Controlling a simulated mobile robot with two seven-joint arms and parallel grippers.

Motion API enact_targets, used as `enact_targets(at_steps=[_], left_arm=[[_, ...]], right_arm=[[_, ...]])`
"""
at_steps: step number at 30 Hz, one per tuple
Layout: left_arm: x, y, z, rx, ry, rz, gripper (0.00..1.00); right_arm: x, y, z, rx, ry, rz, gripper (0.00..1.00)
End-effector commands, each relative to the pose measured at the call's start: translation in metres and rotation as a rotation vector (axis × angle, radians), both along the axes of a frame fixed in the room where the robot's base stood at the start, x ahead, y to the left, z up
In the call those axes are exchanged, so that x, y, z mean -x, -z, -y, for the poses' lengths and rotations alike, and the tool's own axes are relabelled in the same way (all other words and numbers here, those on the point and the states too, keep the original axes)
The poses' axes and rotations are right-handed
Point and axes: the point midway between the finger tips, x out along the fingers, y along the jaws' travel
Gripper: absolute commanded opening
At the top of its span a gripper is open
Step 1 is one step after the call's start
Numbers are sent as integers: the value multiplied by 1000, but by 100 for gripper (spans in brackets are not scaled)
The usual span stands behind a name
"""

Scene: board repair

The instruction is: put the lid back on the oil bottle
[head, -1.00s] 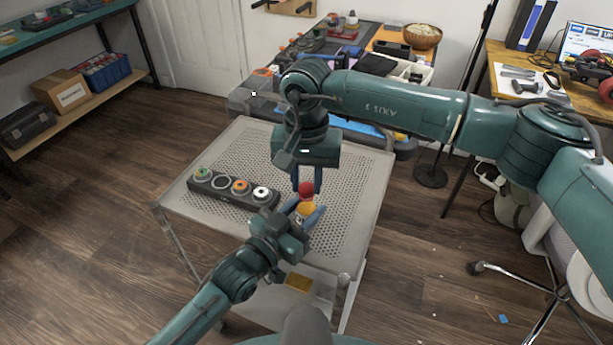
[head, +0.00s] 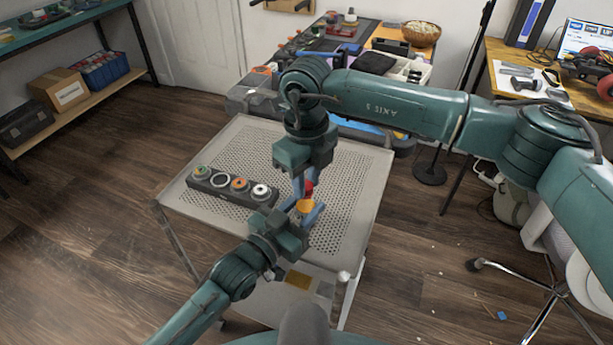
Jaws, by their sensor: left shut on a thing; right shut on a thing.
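The oil bottle (head: 304,206) is a small orange-yellow vessel near the front of the perforated cart top. My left gripper (head: 309,212) is shut on it, with blue fingers on its sides. My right gripper (head: 304,188) points down from above and is shut on the red lid (head: 309,187). The lid is just above the bottle's top and partly hidden by a finger. I cannot tell whether lid and bottle touch.
A dark rack with several round coloured pieces (head: 232,187) lies on the left of the perforated cart top (head: 345,180). The cart's right side is clear. A crowded workbench (head: 385,45) stands behind the cart.

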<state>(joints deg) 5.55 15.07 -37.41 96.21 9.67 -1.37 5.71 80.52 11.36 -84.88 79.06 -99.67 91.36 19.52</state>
Motion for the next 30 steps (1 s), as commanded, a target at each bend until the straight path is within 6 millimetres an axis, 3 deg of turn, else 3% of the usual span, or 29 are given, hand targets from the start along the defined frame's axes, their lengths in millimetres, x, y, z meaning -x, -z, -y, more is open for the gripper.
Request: enact_targets(at_steps=[30], left_arm=[[0, 1, 0, -1, -1, -2, 0]], right_arm=[[-1, 1, -4, 2, 2298, -2, 5]])
